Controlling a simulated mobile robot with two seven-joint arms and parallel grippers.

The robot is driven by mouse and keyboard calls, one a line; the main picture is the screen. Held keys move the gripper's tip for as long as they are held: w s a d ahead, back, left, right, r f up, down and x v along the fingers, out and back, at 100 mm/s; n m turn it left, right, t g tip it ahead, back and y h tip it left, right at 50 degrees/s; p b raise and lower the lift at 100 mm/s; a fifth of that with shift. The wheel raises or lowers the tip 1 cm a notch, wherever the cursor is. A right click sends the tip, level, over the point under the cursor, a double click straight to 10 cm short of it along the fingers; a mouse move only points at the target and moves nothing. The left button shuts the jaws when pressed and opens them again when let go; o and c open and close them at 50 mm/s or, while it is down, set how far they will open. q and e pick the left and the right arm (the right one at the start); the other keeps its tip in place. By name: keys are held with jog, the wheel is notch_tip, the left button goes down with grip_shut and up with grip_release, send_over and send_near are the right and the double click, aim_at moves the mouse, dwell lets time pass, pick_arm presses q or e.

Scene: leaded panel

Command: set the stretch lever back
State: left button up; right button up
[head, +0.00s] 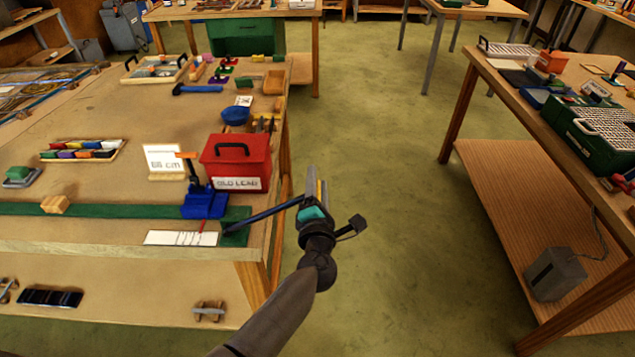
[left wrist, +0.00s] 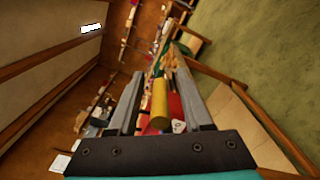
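A dark blue bar (head: 265,214), which looks like the stretch lever, reaches from the right end of the green strip (head: 110,210) out past the table edge. My left gripper (head: 319,190) is at its outer end, over the floor right of the table. In the left wrist view a yellow grip (left wrist: 160,105) stands between the two fingers of the gripper (left wrist: 163,100), with a gap on either side, so the fingers are open around it. A blue clamp-like block (head: 205,204) with an orange-tipped upright handle (head: 187,155) sits on the strip. My right gripper is not in view.
A red box (head: 237,162) and a white "86 cm" card (head: 164,160) stand behind the block. A white marked sheet (head: 180,238) lies at the front edge. Another table (head: 530,85) stands at the right, with clear floor (head: 400,200) between.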

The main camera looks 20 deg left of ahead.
pick_arm(q)
grip_shut()
dwell(1.3)
